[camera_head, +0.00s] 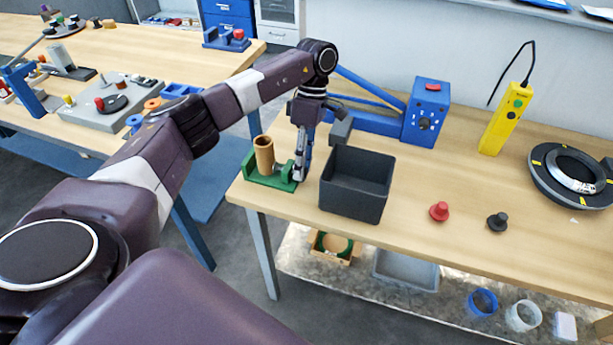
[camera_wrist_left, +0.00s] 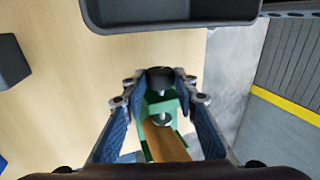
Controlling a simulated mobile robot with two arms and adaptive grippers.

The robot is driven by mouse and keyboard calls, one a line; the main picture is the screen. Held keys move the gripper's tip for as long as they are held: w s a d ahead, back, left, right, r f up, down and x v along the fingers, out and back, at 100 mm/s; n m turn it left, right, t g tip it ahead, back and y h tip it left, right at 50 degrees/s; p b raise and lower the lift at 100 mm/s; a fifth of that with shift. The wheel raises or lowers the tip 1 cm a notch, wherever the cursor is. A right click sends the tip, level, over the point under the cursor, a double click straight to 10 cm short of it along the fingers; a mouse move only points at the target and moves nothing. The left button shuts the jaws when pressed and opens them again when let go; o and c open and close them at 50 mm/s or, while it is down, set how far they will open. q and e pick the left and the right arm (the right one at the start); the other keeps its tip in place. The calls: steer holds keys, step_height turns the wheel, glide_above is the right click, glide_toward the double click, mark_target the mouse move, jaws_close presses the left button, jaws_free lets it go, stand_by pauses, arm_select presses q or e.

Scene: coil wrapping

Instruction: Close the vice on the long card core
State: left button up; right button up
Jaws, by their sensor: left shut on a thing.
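The long card core (camera_head: 264,154) is a brown tube standing upright in the green vice (camera_head: 262,182), near the table's front left corner. In the left wrist view the core (camera_wrist_left: 165,142) and the green vice body (camera_wrist_left: 160,106) show between my fingers. The vice's round metal pad (camera_wrist_left: 162,119) is close to the core; I cannot tell whether it touches. My left gripper (camera_head: 299,176) points down beside the vice on its right. It is shut on the vice's dark knob (camera_wrist_left: 160,78), mostly hidden in the head view. My right gripper is not in view.
A dark open bin (camera_head: 357,184) stands just right of my left gripper. Behind is a blue machine (camera_head: 425,112). A red knob (camera_head: 439,211), a black knob (camera_head: 498,221), a yellow control box (camera_head: 507,120) and a ring-shaped coil (camera_head: 573,173) are farther right.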

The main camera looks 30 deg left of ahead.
arm_select(q)
steer(key=o, duration=0.7)
steer(key=shift+d, duration=0.1)
steer(key=shift+s+r+t+p, duration=0.1)
steer(key=shift+t+p, duration=0.4)
steer(key=shift+p, duration=0.15)
steer(key=shift+s+t, duration=0.15)
steer(key=shift+t, duration=0.35)
steer(key=shift+s+t+y+b, duration=0.1)
steer(key=shift+t+y+b, duration=0.2)
steer(key=shift+t, duration=0.2)
